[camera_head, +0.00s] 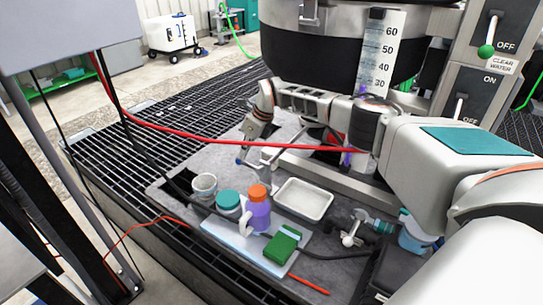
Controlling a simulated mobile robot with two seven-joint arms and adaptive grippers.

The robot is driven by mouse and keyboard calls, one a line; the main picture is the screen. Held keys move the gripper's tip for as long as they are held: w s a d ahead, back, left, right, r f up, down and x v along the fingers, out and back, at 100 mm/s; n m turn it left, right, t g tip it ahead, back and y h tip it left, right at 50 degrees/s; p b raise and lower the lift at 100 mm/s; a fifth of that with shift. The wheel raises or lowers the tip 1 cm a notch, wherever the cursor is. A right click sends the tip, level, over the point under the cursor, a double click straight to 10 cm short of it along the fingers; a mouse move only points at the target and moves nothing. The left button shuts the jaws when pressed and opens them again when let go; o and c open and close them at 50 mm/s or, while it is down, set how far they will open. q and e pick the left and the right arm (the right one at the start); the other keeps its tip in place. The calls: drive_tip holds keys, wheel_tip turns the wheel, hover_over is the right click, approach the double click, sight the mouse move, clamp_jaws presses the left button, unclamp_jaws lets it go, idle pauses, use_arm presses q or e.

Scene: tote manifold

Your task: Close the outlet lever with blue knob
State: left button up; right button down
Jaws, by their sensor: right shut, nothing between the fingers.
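The outlet lever is a thin metal rod (263,164) below the large dark tank. A small blue knob (240,161) shows at its left end. My right arm comes in from the right and reaches across in front of the tank. My right gripper (250,143) points downward just above the blue knob, shut and holding nothing. I cannot tell whether its fingers touch the knob or lever. The outlet's valve body is mostly hidden behind my arm and a red hose. My left gripper is out of view.
A grey bench carries a white tray (304,200), a purple bottle with orange cap (258,212), a teal-lidded jar (228,202), a cup (204,185) and a green box (283,246). A red hose (220,138) crosses near the lever. A switch panel (484,35) stands upper right.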

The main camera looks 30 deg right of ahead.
drive_tip(key=shift+f, duration=0.1)
drive_tip(key=v, duration=1.2)
idle(0.5)
